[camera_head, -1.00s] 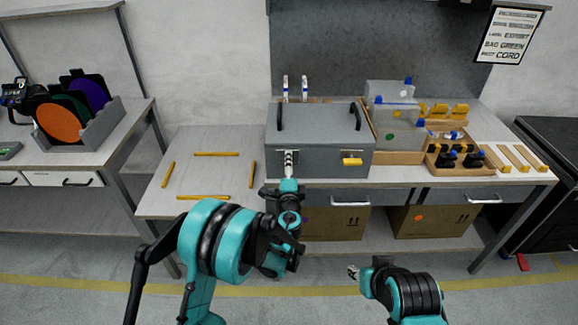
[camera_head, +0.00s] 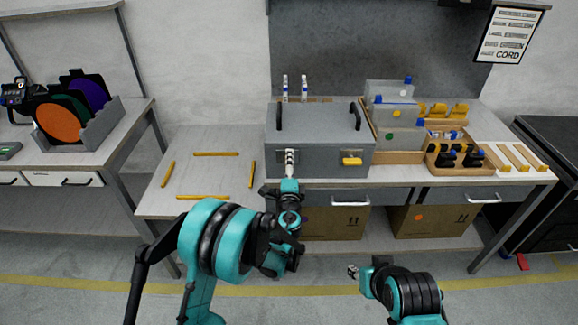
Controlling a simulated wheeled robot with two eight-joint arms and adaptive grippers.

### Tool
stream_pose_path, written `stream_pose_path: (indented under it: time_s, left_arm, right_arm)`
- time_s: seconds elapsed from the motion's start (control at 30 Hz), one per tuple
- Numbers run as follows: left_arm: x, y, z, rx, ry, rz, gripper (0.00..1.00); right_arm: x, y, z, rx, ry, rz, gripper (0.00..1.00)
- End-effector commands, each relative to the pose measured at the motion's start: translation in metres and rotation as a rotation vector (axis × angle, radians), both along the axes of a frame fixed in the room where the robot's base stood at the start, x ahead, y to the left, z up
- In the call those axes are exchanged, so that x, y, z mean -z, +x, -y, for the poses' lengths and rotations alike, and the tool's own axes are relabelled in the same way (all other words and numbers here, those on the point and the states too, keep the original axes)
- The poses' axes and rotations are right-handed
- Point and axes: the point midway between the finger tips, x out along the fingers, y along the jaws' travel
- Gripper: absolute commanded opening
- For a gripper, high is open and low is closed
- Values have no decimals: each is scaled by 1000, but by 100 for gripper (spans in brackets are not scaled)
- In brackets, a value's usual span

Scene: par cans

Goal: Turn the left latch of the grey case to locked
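The grey case (camera_head: 320,133) stands closed on the middle of the workbench, with two black handles on its lid. A yellow latch (camera_head: 352,161) lies horizontal on the right of its front face. My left gripper (camera_head: 290,157) is at the left of the front face, where the left latch is hidden behind its fingers. Whether the fingers are open or shut on the latch cannot be made out. My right gripper (camera_head: 353,271) is low in front of the bench, away from the case, and too small to read.
Four-sided yellow strip markings (camera_head: 216,154) outline a clear area left of the case. Wooden trays (camera_head: 459,160) and grey bags (camera_head: 397,112) stand to its right. Cardboard boxes (camera_head: 336,223) sit below the bench. A side table with coloured discs (camera_head: 57,123) is at left.

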Motion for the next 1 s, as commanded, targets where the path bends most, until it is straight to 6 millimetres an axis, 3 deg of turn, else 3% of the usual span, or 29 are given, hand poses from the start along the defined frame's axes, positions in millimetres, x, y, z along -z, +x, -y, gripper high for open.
stream_pose_path:
  time_s: [0.17, 0.6, 1.0]
  left_arm:
    - [0, -6, 0, 0, 0, 0, 76]
    - [0, -71, 0, 0, 0, 0, 76]
    - [0, -75, 0, 0, 0, 0, 76]
  right_arm:
    - [0, 0, 0, 0, 0, 0, 36]
    - [0, 0, 0, 0, 0, 0, 36]
    - [0, 0, 0, 0, 0, 0, 36]
